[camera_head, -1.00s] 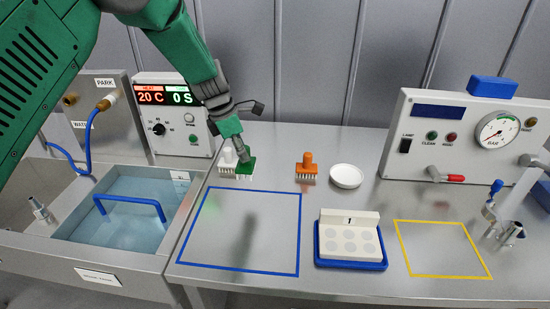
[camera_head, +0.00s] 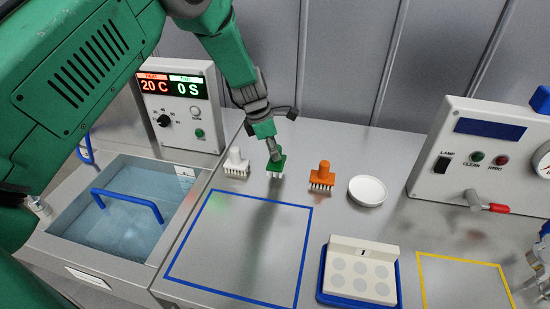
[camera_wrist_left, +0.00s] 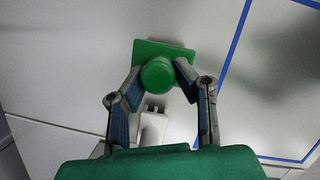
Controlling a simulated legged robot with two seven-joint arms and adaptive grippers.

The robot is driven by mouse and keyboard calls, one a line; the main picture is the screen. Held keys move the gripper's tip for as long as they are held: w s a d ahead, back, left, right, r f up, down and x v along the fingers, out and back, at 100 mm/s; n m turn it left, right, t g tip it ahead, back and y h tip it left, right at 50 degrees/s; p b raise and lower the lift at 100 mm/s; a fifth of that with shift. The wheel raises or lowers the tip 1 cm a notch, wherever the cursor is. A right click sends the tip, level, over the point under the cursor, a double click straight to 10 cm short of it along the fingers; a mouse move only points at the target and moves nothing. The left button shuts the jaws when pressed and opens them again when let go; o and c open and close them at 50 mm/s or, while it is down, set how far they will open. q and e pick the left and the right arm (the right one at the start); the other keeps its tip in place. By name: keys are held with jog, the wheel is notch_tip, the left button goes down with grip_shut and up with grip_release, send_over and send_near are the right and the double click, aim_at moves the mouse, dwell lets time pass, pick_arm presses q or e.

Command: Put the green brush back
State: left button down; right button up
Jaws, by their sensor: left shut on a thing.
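The green brush (camera_head: 277,165) stands upright, bristles down, between the white brush (camera_head: 236,163) and the orange brush (camera_head: 322,176) near the back of the steel table. My left gripper (camera_head: 274,150) is shut on its handle from above. In the left wrist view the green brush (camera_wrist_left: 160,74) sits between the two fingertips (camera_wrist_left: 159,68), its base plate beyond them. The white brush (camera_wrist_left: 152,126) also shows there, close beside it. Whether the green bristles touch the table is hard to tell.
A blue-taped square (camera_head: 240,289) lies in front of the brushes, empty. A white dish (camera_head: 367,190) stands right of the orange brush. A blue tray (camera_head: 359,300) with a white block, a yellow-taped area (camera_head: 463,258) and a gauge panel (camera_head: 470,160) are further right. A water basin (camera_head: 120,222) is left.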

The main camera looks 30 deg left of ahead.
pick_arm(q)
jog(key=shift+s+d+f, duration=0.1)
jog(key=shift+d+f, duration=0.1)
jog(key=shift+f, duration=0.35)
jog(key=shift+d+f, duration=0.2)
jog(key=shift+f, duration=0.35)
jog(key=shift+d+f, duration=0.1)
jog(key=shift+d, duration=0.15)
jog(key=shift+f, duration=0.1)
jog(key=c, duration=1.3)
grip_release()
jog(key=shift+a, duration=0.2)
jog(key=shift+c, duration=0.2)
jog(key=shift+o, duration=0.3)
jog(key=shift+a+f, duration=0.1)
jog(key=shift+a, duration=0.2)
jog(key=shift+d+r, duration=0.1)
jog(key=shift+r, duration=0.25)
jog(key=v, duration=1.1)
jog(key=shift+r, duration=0.3)
